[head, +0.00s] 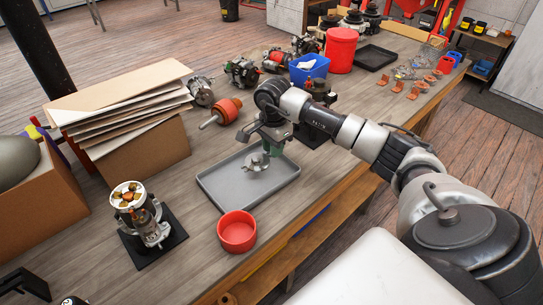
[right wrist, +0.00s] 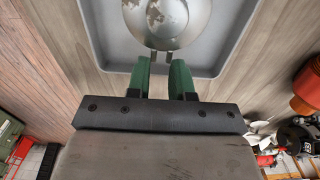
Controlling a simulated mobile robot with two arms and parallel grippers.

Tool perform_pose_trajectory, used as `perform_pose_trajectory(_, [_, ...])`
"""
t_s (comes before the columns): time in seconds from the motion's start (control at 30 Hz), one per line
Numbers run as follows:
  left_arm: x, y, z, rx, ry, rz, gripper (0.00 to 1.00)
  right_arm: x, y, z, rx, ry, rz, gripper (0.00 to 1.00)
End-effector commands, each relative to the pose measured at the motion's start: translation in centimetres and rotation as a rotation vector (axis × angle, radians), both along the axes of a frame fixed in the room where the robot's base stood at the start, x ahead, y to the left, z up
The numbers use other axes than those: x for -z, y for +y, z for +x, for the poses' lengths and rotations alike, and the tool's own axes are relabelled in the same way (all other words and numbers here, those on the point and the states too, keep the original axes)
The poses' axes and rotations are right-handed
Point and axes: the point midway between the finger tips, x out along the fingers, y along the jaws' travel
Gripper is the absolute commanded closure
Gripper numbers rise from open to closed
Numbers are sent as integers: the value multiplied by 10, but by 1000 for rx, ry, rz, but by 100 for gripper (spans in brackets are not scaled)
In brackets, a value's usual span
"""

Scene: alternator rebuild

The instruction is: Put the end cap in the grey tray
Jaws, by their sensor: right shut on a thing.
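The end cap (head: 257,161) is a round silver metal piece over the middle of the grey tray (head: 208,186). My right gripper (head: 273,147), with green fingers, is shut on the near edge of the cap. In the right wrist view, the cap (right wrist: 168,18) lies just beyond the fingertips (right wrist: 161,66), with the tray's rim (right wrist: 98,50) around it. The tray lies flat on the bench and otherwise looks empty. I cannot tell whether the cap touches its floor. My left gripper is not in view.
A red bowl (head: 237,231) stands in front of the tray. An alternator assembly on a black base (head: 153,247) is to the left. Bare bench lies left of the tray.

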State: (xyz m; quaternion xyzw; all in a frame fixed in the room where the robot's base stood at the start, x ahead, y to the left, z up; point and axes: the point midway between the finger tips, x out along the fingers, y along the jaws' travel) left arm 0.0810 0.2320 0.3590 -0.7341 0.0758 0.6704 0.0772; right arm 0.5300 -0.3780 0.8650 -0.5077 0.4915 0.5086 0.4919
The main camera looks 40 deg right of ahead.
Motion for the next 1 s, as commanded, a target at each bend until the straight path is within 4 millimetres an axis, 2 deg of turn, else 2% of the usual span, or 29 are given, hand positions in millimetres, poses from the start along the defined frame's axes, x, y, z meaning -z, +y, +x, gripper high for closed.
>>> perform_pose_trajectory(0.17, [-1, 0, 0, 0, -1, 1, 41, 9, 1, 4, -1, 2, 1, 100])
perform_pose_trajectory(0.4, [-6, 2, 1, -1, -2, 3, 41, 41, 1, 4, 0, 3, 2, 100])
perform_pose_trajectory(0.77, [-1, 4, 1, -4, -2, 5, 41, 47, 1, 4, -1, -1, 0, 100])
perform_pose_trajectory(0.8, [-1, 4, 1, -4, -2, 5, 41, 47, 0, 4, -1, 0, 0, 77])
perform_pose_trajectory(0.97, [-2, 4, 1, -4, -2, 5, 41, 46, 1, 4, -1, 0, 0, 53])
perform_pose_trajectory(1.0, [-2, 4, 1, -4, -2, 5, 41, 46, 1, 4, -1, 0, 0, 53])
